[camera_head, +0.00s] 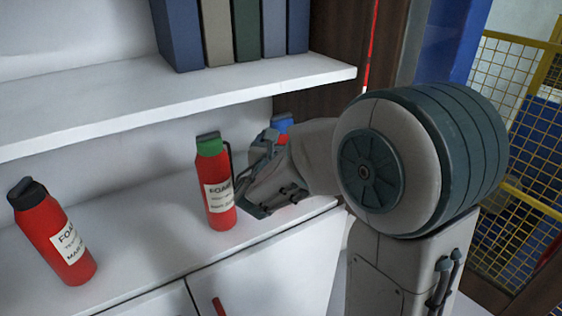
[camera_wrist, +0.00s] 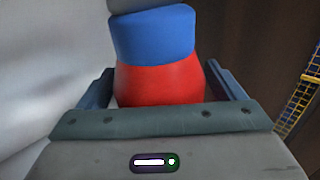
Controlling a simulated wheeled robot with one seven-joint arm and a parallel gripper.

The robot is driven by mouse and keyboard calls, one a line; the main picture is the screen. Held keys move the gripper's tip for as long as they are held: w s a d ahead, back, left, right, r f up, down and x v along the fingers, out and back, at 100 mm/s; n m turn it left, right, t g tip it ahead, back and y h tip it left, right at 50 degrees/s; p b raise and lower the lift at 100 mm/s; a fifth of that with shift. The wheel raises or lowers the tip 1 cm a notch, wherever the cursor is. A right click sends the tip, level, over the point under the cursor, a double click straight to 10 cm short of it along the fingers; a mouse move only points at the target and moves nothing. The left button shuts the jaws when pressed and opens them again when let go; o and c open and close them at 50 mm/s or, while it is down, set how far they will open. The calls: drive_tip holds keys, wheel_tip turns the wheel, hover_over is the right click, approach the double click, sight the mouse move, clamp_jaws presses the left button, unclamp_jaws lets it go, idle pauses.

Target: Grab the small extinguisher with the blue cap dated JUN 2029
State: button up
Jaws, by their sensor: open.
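The small red extinguisher with the blue cap (camera_head: 282,123) stands at the right end of the shelf in the head view, mostly hidden behind my gripper (camera_head: 250,198). In the wrist view its blue cap (camera_wrist: 153,38) and red body (camera_wrist: 160,82) fill the middle. My gripper (camera_wrist: 160,92) is open, with one finger on each side of the red body. I cannot tell whether the fingers touch it. Its label and date are hidden.
A green-capped red extinguisher (camera_head: 216,190) stands just left of my gripper. A black-capped one (camera_head: 55,235) stands further left. An upper shelf (camera_head: 180,92) with several binders (camera_head: 217,35) hangs above. A yellow mesh fence (camera_head: 520,120) is at the right.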

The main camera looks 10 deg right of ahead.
drive_tip(key=c, duration=1.7)
drive_tip(key=shift+r, duration=0.1)
clamp_jaws()
drive_tip(key=shift+r, duration=0.1)
